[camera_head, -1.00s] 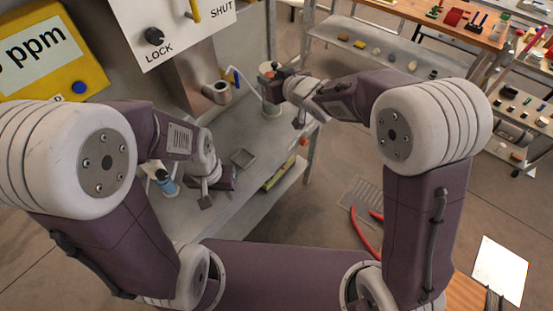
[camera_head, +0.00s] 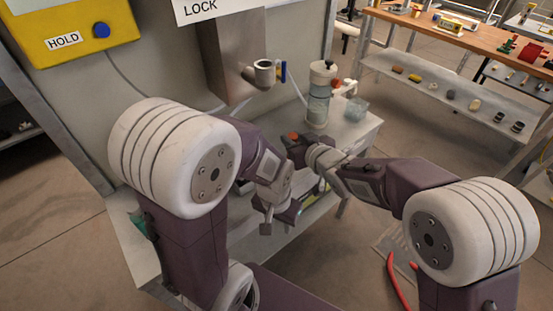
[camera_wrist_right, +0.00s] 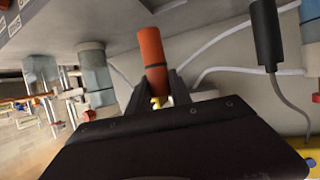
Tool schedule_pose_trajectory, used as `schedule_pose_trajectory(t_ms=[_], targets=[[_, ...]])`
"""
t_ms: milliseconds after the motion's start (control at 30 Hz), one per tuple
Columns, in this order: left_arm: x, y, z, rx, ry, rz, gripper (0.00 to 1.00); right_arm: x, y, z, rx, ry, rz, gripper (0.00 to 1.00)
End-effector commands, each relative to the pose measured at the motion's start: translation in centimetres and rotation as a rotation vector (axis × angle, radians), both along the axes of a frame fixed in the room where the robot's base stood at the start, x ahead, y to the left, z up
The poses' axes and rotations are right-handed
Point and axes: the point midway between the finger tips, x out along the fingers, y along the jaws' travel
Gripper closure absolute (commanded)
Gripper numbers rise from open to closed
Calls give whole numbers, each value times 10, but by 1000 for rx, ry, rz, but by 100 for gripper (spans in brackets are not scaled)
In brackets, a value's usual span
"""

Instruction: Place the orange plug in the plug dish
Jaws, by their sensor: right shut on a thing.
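The orange plug (camera_wrist_right: 152,55) is a short orange cylinder with a dark band, held between the fingers of my right gripper (camera_wrist_right: 158,88) in the right wrist view. In the head view, the plug (camera_head: 294,136) shows as a small orange tip at my right gripper (camera_head: 297,150), above the grey bench. My left gripper (camera_head: 278,222) is lower, near the bench's front edge, with no object visible in it; its finger gap is unclear. I cannot make out the plug dish; the arms cover part of the bench.
A clear cylinder with a white cap (camera_head: 319,95) stands at the back of the bench, beside a small clear bluish container (camera_head: 356,108). A metal pipe outlet (camera_head: 262,72) overhangs the bench. A yellow panel (camera_head: 70,35) is at upper left. A wooden table (camera_head: 480,40) stands behind.

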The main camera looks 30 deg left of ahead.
Motion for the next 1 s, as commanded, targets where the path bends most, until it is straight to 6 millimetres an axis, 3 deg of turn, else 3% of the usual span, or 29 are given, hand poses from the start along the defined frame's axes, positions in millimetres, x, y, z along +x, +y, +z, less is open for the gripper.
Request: schedule_pose_trajectory(t_ms=[100, 300, 467, 700, 1000], targets=[[0, 0, -9, 0, 0, 0, 64, 1, 32, -22, 1, 1, 3, 100], [0, 0, -10, 0, 0, 0, 64, 2, 55, -33, 0, 0, 0, 100], [0, 0, -11, 0, 0, 0, 64, 3, 56, -37, 0, 0, -1, 100], [0, 0, -18, 0, 0, 0, 64, 3, 56, -74, 0, 0, -1, 100], [0, 0, -21, 0, 0, 0, 64, 3, 56, -77, 1, -1, -1, 100]])
